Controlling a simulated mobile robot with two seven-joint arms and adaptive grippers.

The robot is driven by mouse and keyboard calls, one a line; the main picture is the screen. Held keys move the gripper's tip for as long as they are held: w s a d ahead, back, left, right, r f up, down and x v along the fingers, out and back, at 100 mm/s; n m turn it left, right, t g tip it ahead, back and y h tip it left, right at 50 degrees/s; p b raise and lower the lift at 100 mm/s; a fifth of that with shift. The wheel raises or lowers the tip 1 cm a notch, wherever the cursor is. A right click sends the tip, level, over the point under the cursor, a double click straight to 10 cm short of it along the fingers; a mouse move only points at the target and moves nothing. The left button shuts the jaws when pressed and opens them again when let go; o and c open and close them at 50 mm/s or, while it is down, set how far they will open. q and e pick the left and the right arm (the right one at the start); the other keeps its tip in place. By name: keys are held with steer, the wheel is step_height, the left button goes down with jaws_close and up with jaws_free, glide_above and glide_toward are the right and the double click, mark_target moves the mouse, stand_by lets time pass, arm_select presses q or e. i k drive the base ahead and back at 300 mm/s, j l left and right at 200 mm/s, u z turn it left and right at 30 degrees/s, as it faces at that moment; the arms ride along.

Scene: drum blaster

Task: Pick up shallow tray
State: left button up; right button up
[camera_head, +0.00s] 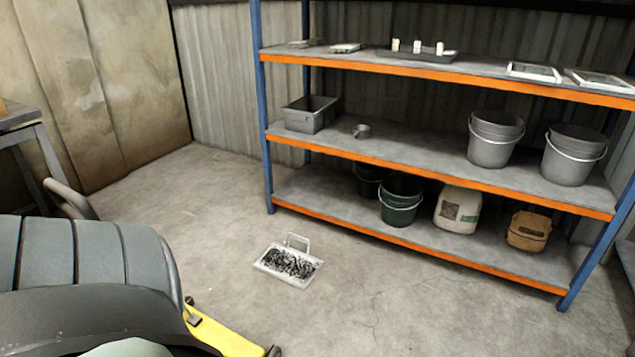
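A shallow light-grey tray (281,278) with an upright loop handle at its back lies on the concrete floor, in front of the shelf unit. It holds a layer of small black bits. Other flat, pale-rimmed trays lie on the top shelf at the right, one (535,72) beside another (603,82). A dark tray (432,57) with small white pieces is on the same shelf. Neither of my grippers is in view.
The blue-and-orange shelf unit (430,163) carries a grey bin (309,115), metal buckets (494,140), green buckets (400,200), a white sack (457,208) and a tan bag (529,231). A dark ribbed machine (90,255) with a yellow bar fills the lower left. Floor around the tray is clear.

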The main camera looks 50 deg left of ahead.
mark_target(295, 267)
steer(key=i+l+u, duration=0.1)
steer(key=i+u, duration=0.2)
steer(key=i+l+u, duration=0.3)
steer(key=i, duration=0.2)
steer(key=i+l+u, duration=0.3)
steer(key=i+u, duration=0.25)
steer(key=u, duration=0.15)
steer(key=i+u, duration=0.45)
steer(key=u, duration=0.3)
steer(key=i+l+u, duration=0.15)
steer(key=u, duration=0.25)
steer(key=i+l+u, duration=0.15)
steer(key=u, duration=0.3)
steer(key=i+l+u, duration=0.55)
steer(key=u, duration=0.3)
